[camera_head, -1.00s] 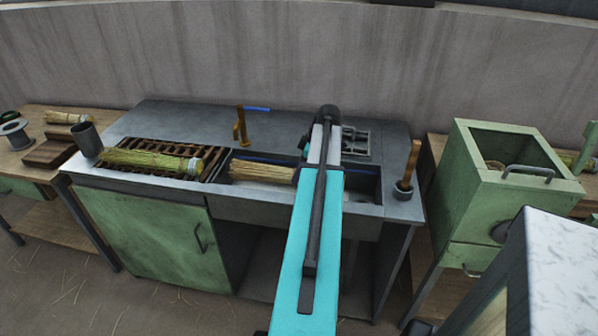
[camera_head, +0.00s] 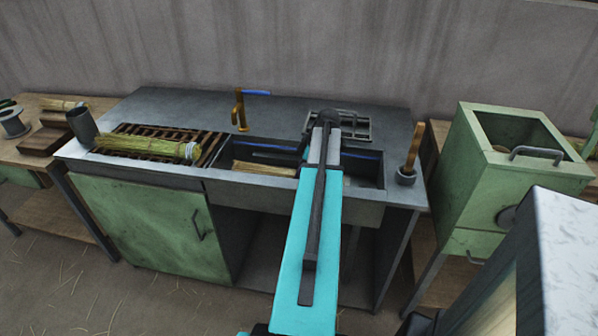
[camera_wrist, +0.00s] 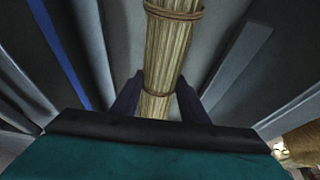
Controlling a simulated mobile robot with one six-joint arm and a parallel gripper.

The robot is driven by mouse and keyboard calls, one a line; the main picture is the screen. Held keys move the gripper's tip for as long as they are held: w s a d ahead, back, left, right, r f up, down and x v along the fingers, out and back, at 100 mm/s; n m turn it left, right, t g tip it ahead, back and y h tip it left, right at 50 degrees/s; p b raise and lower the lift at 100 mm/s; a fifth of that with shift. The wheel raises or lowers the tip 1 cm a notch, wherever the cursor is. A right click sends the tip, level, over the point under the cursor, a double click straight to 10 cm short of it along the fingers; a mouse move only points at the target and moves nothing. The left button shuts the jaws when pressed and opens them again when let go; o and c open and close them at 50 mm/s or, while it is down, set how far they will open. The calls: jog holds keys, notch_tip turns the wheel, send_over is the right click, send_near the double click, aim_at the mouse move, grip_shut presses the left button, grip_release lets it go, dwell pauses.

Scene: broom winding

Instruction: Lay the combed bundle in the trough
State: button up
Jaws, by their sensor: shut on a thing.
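The combed bundle (camera_head: 264,168) is a pale straw bundle; its loose end shows on the left side of the sink-like trough (camera_head: 366,168), low between the walls. My arm hides the rest of it in the head view. In the wrist view, the bundle (camera_wrist: 168,45) runs up the middle, with a cord wound around it. My gripper (camera_wrist: 156,100) is shut on the bundle, one dark finger on each side. Grey trough walls and a blue stripe show beside it. Whether the bundle touches the trough floor cannot be told.
A greener bundle (camera_head: 150,145) with a pale band lies on the slatted rack (camera_head: 212,146) left of the trough. A brass tap-like post (camera_head: 240,112) stands behind. A wooden-handled tool (camera_head: 412,150) stands in a cup at the right. A green bin (camera_head: 530,150) is further right.

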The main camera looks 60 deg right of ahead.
jog(key=shift+f, duration=0.5)
jog(key=o, duration=1.1)
jog(key=shift+o, duration=0.2)
jog(key=shift+r, duration=0.1)
jog(key=b+v, duration=0.1)
jog(key=v, duration=1.2)
jog(key=shift+s+r, duration=0.2)
jog(key=shift+r, duration=0.15)
